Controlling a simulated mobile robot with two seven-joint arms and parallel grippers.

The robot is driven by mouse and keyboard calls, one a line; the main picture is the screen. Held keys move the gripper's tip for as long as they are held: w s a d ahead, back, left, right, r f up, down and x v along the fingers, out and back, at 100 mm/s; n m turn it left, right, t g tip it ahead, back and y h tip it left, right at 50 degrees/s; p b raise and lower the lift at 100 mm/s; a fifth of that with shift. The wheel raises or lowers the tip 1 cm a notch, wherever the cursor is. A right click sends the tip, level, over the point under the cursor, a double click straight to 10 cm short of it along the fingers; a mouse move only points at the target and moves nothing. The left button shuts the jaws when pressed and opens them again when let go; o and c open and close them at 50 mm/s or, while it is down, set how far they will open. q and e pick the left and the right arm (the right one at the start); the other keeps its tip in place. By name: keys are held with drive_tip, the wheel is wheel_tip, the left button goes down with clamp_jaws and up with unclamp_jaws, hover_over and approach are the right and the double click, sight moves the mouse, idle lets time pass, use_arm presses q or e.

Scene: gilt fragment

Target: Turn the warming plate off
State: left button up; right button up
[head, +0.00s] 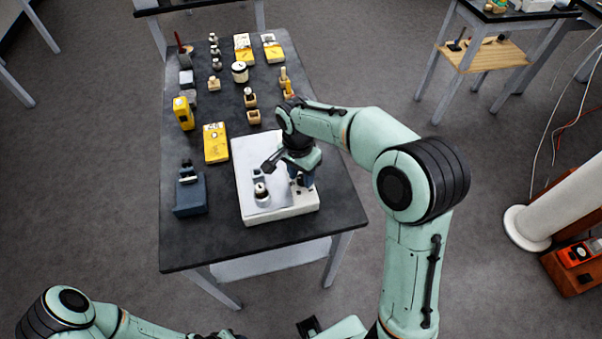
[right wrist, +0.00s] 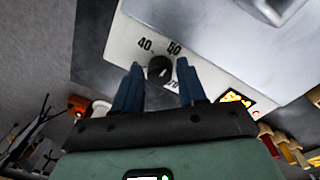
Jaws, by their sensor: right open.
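The warming plate (head: 290,213) is a white box with a pale grey top, at the near part of the dark table. In the right wrist view its white front panel (right wrist: 200,65) carries a black round knob (right wrist: 159,69) with printed numbers around it, and a small lit orange display (right wrist: 236,98). My right gripper (head: 301,184) is over the plate's right side. Its open blue fingers, also in the right wrist view (right wrist: 160,84), are on either side of the knob; I cannot tell if they touch it. My left arm shows at the lower left, its gripper out of sight.
On the plate's top stands a small bottle-like item (head: 261,192). A blue-grey block (head: 190,195) and a yellow meter (head: 215,143) stand to its left. Several small weights and boxes fill the table's far part. The table's near left corner is clear.

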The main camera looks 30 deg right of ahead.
clamp_jaws()
